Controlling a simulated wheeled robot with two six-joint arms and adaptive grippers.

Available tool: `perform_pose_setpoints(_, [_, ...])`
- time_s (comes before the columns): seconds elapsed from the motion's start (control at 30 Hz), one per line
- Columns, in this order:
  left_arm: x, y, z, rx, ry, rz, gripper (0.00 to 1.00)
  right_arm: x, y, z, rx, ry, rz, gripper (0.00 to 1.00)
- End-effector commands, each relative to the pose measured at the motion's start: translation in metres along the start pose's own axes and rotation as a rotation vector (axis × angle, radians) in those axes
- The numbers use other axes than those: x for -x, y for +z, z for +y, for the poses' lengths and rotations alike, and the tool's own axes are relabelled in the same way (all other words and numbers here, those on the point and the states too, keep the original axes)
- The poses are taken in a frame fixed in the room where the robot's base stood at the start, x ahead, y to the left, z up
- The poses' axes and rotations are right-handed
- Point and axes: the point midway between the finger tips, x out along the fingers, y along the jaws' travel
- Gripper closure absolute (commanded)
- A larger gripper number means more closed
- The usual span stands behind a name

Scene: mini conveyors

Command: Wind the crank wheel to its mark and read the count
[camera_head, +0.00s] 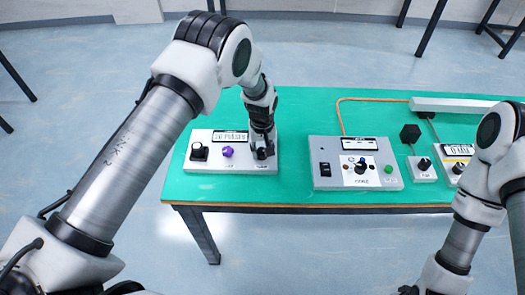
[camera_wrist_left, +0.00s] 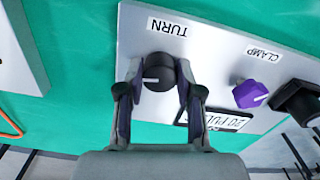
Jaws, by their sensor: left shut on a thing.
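My left gripper (camera_head: 264,152) reaches down to the right end of a light grey panel box (camera_head: 205,165) on the green table. In the left wrist view, its two fingers (camera_wrist_left: 157,80) are shut on a round black knob (camera_wrist_left: 157,68) with a white pointer line, beside the label TURN (camera_wrist_left: 167,27). A small display (camera_head: 231,136) on the box shows text starting "20 PUL" in the wrist view (camera_wrist_left: 222,121). A purple knob (camera_head: 227,151) by the label CLAMP and a black knob (camera_head: 199,151) sit on the same box. My right gripper is out of view.
A second grey box (camera_head: 325,148) with a round control (camera_head: 361,166) and a green button (camera_head: 388,168) stands mid-table. Smaller black-knobbed units (camera_head: 423,166) stand farther right. An orange cable (camera_head: 340,115) crosses the table (camera_head: 300,110). Table space between the two boxes is clear.

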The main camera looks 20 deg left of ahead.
Motion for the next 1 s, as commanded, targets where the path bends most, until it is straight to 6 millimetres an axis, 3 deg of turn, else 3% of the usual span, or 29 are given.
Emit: perform_pose_setpoints(1.0, [0.0014,-0.0027,-0.0024,-0.963,0.001,0.004,0.99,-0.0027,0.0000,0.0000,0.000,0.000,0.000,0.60])
